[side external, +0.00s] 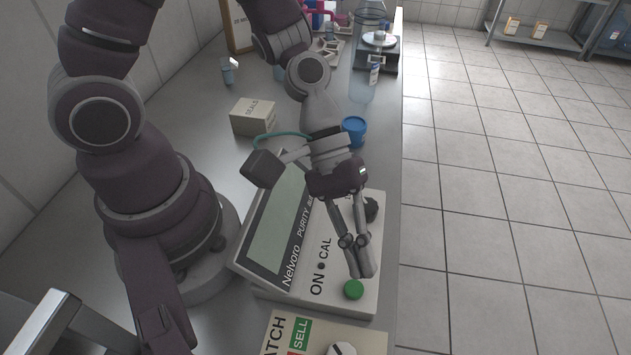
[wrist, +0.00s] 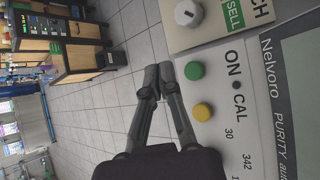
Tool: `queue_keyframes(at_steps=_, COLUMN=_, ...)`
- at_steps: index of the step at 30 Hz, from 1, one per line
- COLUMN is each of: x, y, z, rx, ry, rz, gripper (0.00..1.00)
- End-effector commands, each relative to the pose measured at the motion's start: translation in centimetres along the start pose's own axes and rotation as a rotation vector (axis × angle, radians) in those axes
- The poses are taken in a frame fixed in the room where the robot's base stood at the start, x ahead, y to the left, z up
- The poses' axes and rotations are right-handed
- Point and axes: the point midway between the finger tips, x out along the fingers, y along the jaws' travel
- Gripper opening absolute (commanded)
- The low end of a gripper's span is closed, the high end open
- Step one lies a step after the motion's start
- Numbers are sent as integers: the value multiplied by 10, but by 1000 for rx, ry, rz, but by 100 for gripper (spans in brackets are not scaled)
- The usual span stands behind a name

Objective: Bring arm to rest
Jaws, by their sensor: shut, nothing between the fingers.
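My gripper (side external: 361,274) is shut and empty, with its fingertips together close to the green button (side external: 353,289) on the front of the Nelvoro purity meter (side external: 318,250). I cannot tell whether it touches the button. In the wrist view my gripper (wrist: 158,72) points up the picture, left of the green button (wrist: 194,70) and the yellow button (wrist: 202,112). The yellow button is hidden behind my gripper in the side view. The meter's panel (wrist: 258,110) reads ON and CAL.
A second panel (side external: 318,338) marked SELL, with a knob, lies nearer the camera. A SEALS box (side external: 253,117), a blue cup (side external: 354,131) and a clear cylinder (side external: 364,75) stand behind on the bench. The tiled floor (side external: 480,200) is open to the right.

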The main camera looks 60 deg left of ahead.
Motion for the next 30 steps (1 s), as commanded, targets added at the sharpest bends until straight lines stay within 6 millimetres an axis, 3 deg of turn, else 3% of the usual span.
queue_keyframes(at_steps=9, x=-20, y=15, z=15, rx=1, ry=0, rz=1, gripper=0)
queue_keyframes(at_steps=16, x=-20, y=15, z=14, rx=4, ry=3, rz=-1, gripper=0)
queue_keyframes(at_steps=19, x=-30, y=12, z=8, rx=91, ry=74, rz=-35, gripper=0)
queue_keyframes(at_steps=22, x=-61, y=5, z=-8, rx=296, ry=251, rz=-136, gripper=0)
queue_keyframes(at_steps=25, x=-108, y=-4, z=-22, rx=506, ry=461, rz=-279, gripper=0)
queue_keyframes(at_steps=30, x=-180, y=-24, z=-19, rx=703, ry=721, rz=-479, gripper=0)
